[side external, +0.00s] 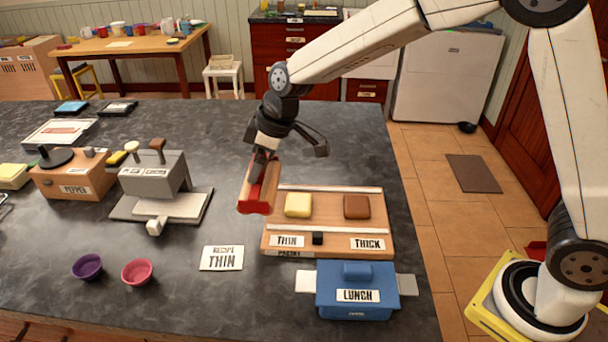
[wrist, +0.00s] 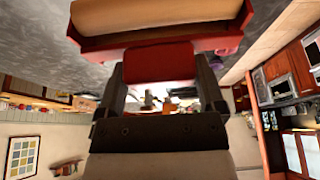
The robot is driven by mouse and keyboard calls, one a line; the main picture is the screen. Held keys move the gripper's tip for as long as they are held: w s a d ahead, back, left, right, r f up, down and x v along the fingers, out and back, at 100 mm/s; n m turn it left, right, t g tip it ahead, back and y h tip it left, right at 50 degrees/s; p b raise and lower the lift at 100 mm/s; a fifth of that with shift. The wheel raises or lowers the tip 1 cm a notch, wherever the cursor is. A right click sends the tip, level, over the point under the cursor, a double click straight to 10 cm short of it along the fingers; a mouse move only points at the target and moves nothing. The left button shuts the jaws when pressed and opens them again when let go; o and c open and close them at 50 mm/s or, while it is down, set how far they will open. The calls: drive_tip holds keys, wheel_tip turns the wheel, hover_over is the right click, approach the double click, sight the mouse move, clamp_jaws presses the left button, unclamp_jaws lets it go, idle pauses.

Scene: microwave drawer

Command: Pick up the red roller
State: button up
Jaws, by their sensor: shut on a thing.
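The red roller (side external: 255,194) has a red frame around a tan cylinder. My gripper (side external: 265,158) is shut on it and points down, with the roller hanging below the fingers. The roller appears to be above the counter at the left edge of the pastry board; the exact gap cannot be told. In the wrist view the red roller (wrist: 158,62) sits between the two fingers of my gripper (wrist: 160,75), with its tan cylinder (wrist: 155,14) beyond.
The pastry board (side external: 328,238) holds a yellow block (side external: 298,205) by THIN and a brown block (side external: 356,207) by THICK. A blue LUNCH box (side external: 357,285) stands in front. A recipe card (side external: 222,258) reads THIN. Two bowls, purple (side external: 87,267) and pink (side external: 137,272), stand left.

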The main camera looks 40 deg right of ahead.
drive_tip(key=s+d+r, duration=0.1)
drive_tip(key=s+r, duration=0.1)
drive_tip(key=s, duration=0.4)
drive_tip(key=shift+d+r, duration=0.3)
drive_tip(key=shift+r, duration=0.1)
idle(0.3)
drive_tip(key=w+d+f, duration=0.1)
drive_tip(key=w+d, duration=0.2)
drive_tip(key=d, duration=0.3)
drive_tip(key=shift+w+d+f, duration=0.15)
drive_tip(key=shift+w+f, duration=0.2)
drive_tip(key=shift+f, duration=0.05)
drive_tip(key=shift+f, duration=0.2)
drive_tip(key=shift+f, duration=3.1)
